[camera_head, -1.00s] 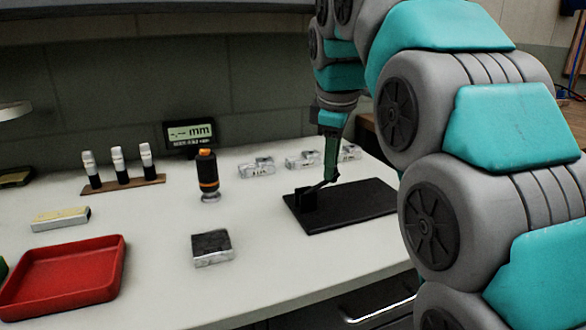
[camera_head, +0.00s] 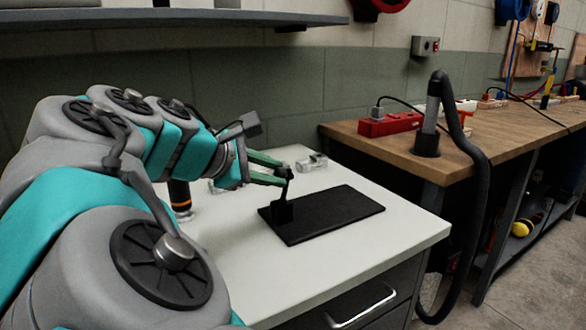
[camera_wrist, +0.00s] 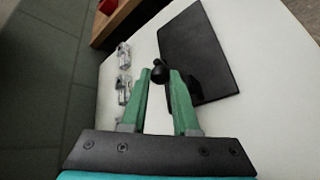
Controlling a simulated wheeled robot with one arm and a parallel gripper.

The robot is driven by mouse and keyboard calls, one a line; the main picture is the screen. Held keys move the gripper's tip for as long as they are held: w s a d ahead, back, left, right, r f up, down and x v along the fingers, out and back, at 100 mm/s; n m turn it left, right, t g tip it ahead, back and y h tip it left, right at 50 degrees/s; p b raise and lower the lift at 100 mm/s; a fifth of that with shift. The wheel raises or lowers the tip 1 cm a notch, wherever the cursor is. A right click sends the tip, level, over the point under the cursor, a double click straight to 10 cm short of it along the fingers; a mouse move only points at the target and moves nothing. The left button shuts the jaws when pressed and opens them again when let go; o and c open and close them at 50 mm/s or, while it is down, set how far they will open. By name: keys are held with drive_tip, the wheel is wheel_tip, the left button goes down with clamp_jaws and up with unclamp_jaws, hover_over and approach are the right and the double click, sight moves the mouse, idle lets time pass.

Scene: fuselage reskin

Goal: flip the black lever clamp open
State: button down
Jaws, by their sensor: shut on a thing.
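The black lever clamp (camera_head: 283,212) stands at the left end of a flat black plate (camera_head: 335,212) on the white worktop. Its thin lever (camera_head: 289,188) stands roughly upright from the block. My gripper (camera_head: 286,174) reaches in from the left, with its green fingers shut on the top of the lever. In the wrist view, the round black lever knob (camera_wrist: 160,71) sits between the tips of my gripper (camera_wrist: 160,75).
A clear part (camera_head: 312,162) lies behind the plate. An orange-and-black tool (camera_head: 180,198) stands partly behind my arm. A wooden bench (camera_head: 480,135) with a red box (camera_head: 391,124) and a black hose (camera_head: 468,150) stands to the right. The worktop's front right is clear.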

drive_tip(key=shift+s+a+f+t+h, duration=0.25)
drive_tip(key=shift+a+t+h, duration=0.1)
drive_tip(key=shift+h, duration=0.15)
drive_tip(key=shift+s+a+f+t+h, duration=0.1)
drive_tip(key=shift+s+a+t+h, duration=0.1)
drive_tip(key=shift+a+t+h, duration=0.25)
drive_tip(key=shift+d, duration=0.1)
drive_tip(key=c, duration=0.7)
unclamp_jaws()
drive_tip(key=shift+s, duration=0.1)
drive_tip(key=v, duration=0.7)
drive_tip(key=shift+s+a+r+b, duration=0.15)
drive_tip(key=shift+s+a+b, duration=0.05)
drive_tip(key=shift+a+b, duration=0.15)
